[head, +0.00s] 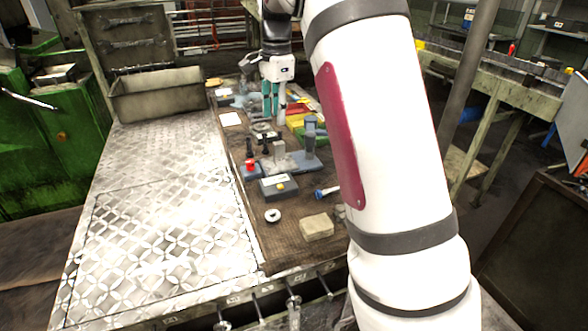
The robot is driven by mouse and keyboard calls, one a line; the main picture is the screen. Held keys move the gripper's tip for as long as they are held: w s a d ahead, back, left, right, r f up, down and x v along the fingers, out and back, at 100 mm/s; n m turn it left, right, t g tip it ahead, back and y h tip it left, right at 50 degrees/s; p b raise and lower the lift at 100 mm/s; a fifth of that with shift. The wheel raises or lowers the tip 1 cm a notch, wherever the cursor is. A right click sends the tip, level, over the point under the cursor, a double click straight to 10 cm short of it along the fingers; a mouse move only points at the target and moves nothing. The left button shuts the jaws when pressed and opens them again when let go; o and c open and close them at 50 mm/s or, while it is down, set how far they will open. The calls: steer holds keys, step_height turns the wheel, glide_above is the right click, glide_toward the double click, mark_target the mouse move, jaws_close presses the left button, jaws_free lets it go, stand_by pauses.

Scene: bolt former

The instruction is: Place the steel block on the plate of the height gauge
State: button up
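My gripper (271,106) hangs pointing down over the far part of the workbench, with teal fingers below a white body. The fingers are small and overlap in this view, so I cannot tell how far apart they are or whether anything is between them. A blue-grey stand with an upright column (310,132), which looks like the height gauge, stands nearer and to the right of my gripper. I cannot tell whether this is the steel block or part of the gauge.
A dark box with a yellow button (281,187), a red-button box (250,168), a pale ring (272,215) and a tan block (317,227) lie nearer on the brown mat. Yellow and red items (300,118) lie behind the stand.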

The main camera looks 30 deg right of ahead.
steer(key=s+a+r+n+t, duration=0.1)
steer(key=s+a+r+n, duration=0.35)
steer(key=s, duration=0.45)
steer(key=s+a+r+n+t, duration=0.1)
steer(key=s+a+r+n, duration=0.35)
steer(key=s, duration=0.45)
steer(key=s+a+f+n+t, duration=0.1)
steer(key=s+a+f+n, duration=0.1)
steer(key=s+n, duration=0.3)
steer(key=s+a+f+n+t, duration=0.1)
steer(key=s+a+f+n, duration=0.2)
steer(key=s, duration=0.7)
steer(key=shift+s+a+f+n, duration=0.2)
steer(key=shift+a+f+n, duration=0.15)
steer(key=shift+n, duration=0.55)
steer(key=shift+r, duration=0.1)
